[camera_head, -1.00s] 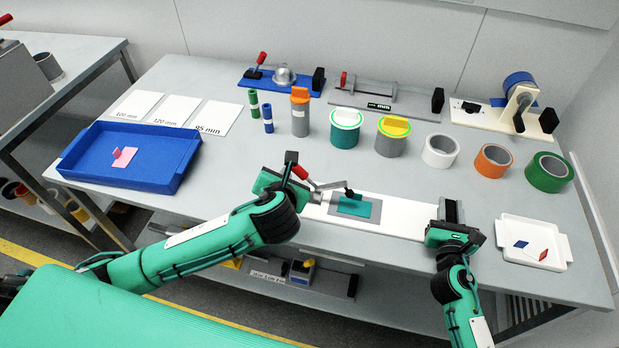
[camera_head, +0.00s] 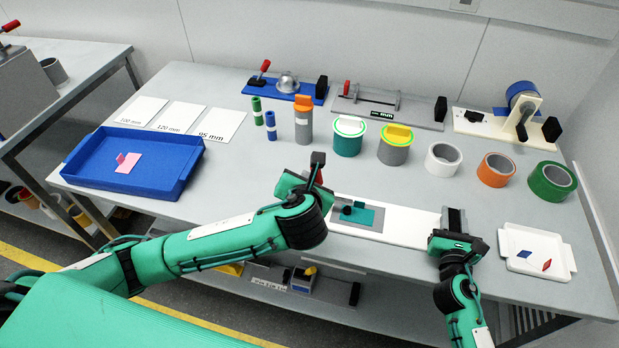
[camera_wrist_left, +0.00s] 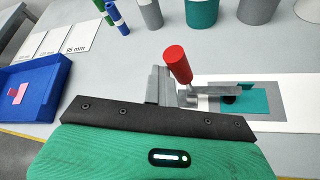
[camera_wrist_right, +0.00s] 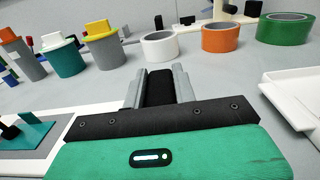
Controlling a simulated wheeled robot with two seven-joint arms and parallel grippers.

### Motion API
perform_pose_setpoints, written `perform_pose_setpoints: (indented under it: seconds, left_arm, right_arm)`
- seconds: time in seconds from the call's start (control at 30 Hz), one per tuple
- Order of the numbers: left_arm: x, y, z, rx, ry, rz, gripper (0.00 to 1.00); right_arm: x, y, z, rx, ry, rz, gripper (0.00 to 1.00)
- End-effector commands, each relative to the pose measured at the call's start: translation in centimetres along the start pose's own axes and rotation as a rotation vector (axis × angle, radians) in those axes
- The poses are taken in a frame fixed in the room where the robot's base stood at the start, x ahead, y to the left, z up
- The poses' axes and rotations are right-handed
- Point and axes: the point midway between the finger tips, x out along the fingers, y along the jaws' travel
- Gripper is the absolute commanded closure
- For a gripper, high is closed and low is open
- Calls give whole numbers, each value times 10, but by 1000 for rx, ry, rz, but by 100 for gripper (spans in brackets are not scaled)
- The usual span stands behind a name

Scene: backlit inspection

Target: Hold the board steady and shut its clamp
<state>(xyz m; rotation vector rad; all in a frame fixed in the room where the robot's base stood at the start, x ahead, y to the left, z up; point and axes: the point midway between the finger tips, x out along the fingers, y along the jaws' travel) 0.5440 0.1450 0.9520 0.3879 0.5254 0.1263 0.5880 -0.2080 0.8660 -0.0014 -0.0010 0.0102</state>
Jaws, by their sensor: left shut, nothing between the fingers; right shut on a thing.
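The white board (camera_head: 408,222) lies along the table's front, with a grey patch and a teal piece (camera_head: 372,217) near its left end. Its clamp has a red handle (camera_wrist_left: 178,64), standing fairly upright in the left wrist view, and a metal bar (camera_wrist_left: 222,90) reaching over the teal piece. The bar's black pad (camera_head: 347,209) looks low, at or just above the teal; contact is unclear. My left gripper (camera_wrist_left: 162,84) is shut and empty beside the handle, partly hiding the clamp in the head view. My right gripper (camera_head: 453,222) is shut on the black block (camera_wrist_right: 160,88) at the board's right end.
A blue tray (camera_head: 182,189) stands left, a white tray (camera_head: 560,262) right. Behind the board stand capped cylinders (camera_head: 348,138) and tape rolls (camera_head: 443,158). Other fixtures (camera_head: 385,104) line the back. The table between board and cylinders is clear.

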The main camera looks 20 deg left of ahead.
Motion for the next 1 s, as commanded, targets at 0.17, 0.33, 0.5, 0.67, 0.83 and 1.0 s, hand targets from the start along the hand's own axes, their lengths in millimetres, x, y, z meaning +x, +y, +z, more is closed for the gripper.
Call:
perform_pose_setpoints:
  seconds: [0.17,0.33,0.5,0.67,0.83,1.0]
  left_arm:
    - [-2,-5,0,1,-4,-14,100]
    - [-2,-6,0,1,-4,-17,100]
    - [-6,-8,0,1,-4,-20,100]
    - [-25,-18,-5,1,-5,-27,100]
    - [-56,-32,-12,1,-4,-29,100]
    - [-80,-42,-18,1,-3,-25,100]
  right_arm:
    - [-2,4,-4,0,7,7,100]
    - [-2,4,-4,1,7,8,100]
    - [-2,5,-4,2,6,10,100]
    - [-2,6,-4,3,5,11,97]
    - [-2,7,-3,5,3,13,82]
    - [-2,8,-2,8,1,14,66]
